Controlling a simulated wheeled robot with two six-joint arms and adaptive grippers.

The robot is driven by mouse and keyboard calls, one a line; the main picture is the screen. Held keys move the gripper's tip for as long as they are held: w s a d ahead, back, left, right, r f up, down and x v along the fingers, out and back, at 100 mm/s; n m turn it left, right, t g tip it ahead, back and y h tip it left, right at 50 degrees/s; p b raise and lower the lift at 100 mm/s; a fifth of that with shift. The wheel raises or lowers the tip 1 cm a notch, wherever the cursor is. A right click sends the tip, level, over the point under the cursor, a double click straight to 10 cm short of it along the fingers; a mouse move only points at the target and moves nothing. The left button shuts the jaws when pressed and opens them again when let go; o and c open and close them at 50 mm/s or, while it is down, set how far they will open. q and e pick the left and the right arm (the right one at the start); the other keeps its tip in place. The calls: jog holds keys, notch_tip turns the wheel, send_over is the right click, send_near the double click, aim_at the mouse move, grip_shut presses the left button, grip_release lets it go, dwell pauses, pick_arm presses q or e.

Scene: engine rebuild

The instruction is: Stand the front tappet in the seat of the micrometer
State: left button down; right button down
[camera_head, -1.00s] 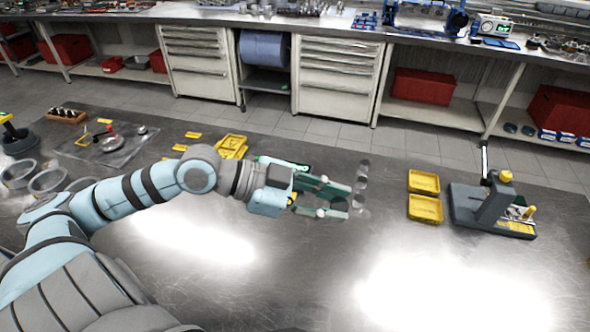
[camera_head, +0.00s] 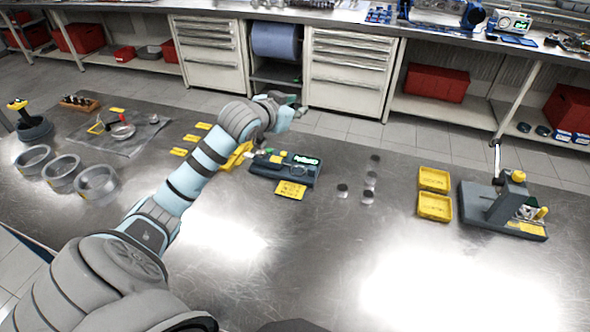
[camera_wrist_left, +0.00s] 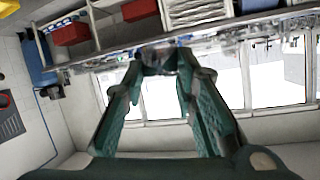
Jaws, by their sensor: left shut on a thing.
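My left gripper (camera_head: 297,109) is raised above the bench's far side, its fingers partly hidden by its wrist and small in the head view. In the left wrist view its green fingers (camera_wrist_left: 160,66) close on a dark, roundish thing (camera_wrist_left: 159,58), which appears to be a tappet; its outline is blurred. A low grey-blue device with a lit green display, which looks like the micrometer (camera_head: 268,170), lies on the bench below the gripper. Its seat is too small to make out. Several small dark tappets (camera_head: 367,197) stand to its right. My right gripper is not in view.
A yellow label plate (camera_head: 290,190) lies before the micrometer. Yellow trays (camera_head: 434,207) and a grey fixture with a yellow knob (camera_head: 488,207) stand at right. Grey rings (camera_head: 97,182) and a mat (camera_head: 140,138) are at left. The front middle of the bench is clear.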

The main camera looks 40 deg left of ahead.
aim_at(295, 174)
pick_arm(q)
jog(key=shift+d, duration=0.1)
jog(key=shift+f, duration=0.2)
notch_tip(295, 174, down, 19)
jog(key=shift+f+b, duration=0.2)
jog(key=shift+b, duration=0.9)
jog(key=c, duration=1.3)
grip_release()
